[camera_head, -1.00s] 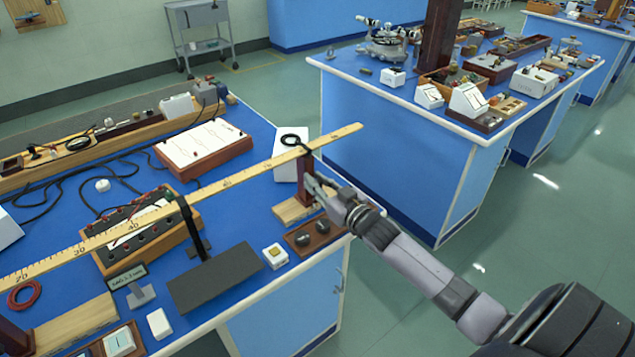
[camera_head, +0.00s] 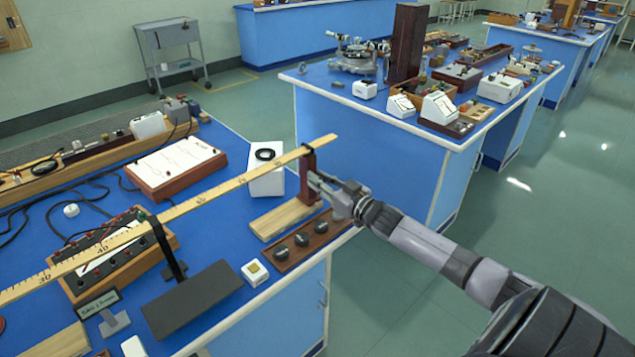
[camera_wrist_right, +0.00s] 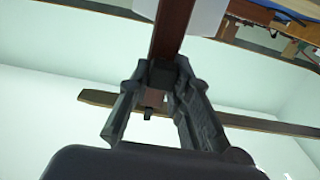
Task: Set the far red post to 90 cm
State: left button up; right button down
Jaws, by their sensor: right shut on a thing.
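The far red post (camera_head: 308,172) stands upright on a pale wooden base (camera_head: 284,219), under the far end of a long wooden metre rule (camera_head: 220,190). A short piece of the rule sticks out past the post. The scale marks at the post are too small to read. My right gripper (camera_head: 318,184) is shut on the post from the right, below the rule. In the right wrist view, the dark red post (camera_wrist_right: 174,30) runs between the fingers, and the rule (camera_wrist_right: 255,124) crosses behind the gripper. My left gripper is not in view.
A dark wooden tray with several black knobs (camera_head: 302,240) lies close in front of the base. A black stand (camera_head: 193,298) is further left. An aisle separates another blue bench (camera_head: 370,150).

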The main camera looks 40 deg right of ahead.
jog(key=c, duration=1.4)
grip_release()
jog(key=shift+d, duration=0.35)
jog(key=shift+c, duration=0.2)
jog(key=shift+a, duration=0.1)
jog(key=s, duration=1.2)
jog(key=shift+d, duration=0.45)
jog(key=shift+f, duration=0.1)
